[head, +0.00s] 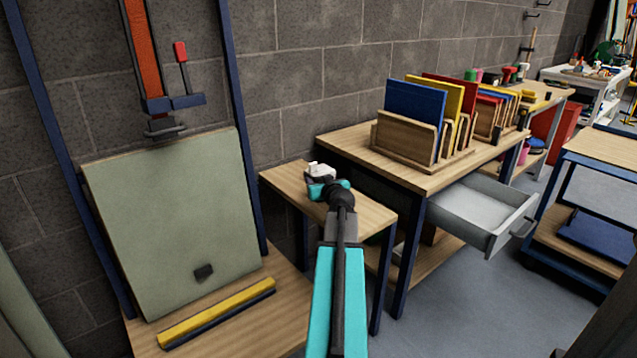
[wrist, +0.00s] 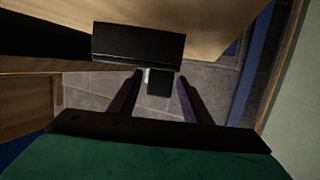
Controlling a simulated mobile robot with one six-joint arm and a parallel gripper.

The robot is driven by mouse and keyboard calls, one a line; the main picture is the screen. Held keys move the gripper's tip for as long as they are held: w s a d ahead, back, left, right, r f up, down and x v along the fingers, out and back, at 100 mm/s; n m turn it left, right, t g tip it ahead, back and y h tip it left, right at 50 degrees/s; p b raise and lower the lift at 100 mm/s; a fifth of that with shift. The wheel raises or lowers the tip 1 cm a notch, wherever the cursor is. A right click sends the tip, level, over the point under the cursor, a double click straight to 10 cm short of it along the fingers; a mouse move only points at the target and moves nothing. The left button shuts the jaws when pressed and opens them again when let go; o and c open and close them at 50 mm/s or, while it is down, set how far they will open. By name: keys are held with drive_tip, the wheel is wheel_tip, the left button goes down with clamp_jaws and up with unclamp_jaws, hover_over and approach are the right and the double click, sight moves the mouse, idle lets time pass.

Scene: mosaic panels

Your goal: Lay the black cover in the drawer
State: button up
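The grey drawer (head: 520,212) is pulled open under the right end of the wooden workbench; its visible floor looks empty. My gripper (head: 321,178) is above the small wooden side table, left of the drawer. In the wrist view my gripper (wrist: 160,74) has its two fingers apart. A black block (wrist: 138,45) lies just beyond the fingertips, with a smaller dark piece (wrist: 160,84) showing between the fingers, gaps on both sides. I cannot tell whether this block is the black cover. No black cover shows clearly in the head view, where my arm hides part of the side table.
The workbench (head: 350,143) carries a wooden rack (head: 402,138) of coloured panels. The side table (head: 370,212) stands left of it. A pale green board (head: 165,210) leans at left beside blue posts. A shelf trolley (head: 610,150) stands right of the drawer. Open floor (head: 440,310) lies before the drawer.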

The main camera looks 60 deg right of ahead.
drive_tip(key=shift+r, duration=0.2)
idle(0.3)
drive_tip(key=shift+p+v, duration=0.35)
drive_tip(key=shift+v, duration=4.25)
drive_tip(key=shift+a+f+b, duration=0.1)
drive_tip(key=shift+b, duration=0.35)
drive_tip(key=shift+b+v, duration=1.35)
drive_tip(key=shift+b, duration=0.9)
drive_tip(key=shift+r, duration=0.35)
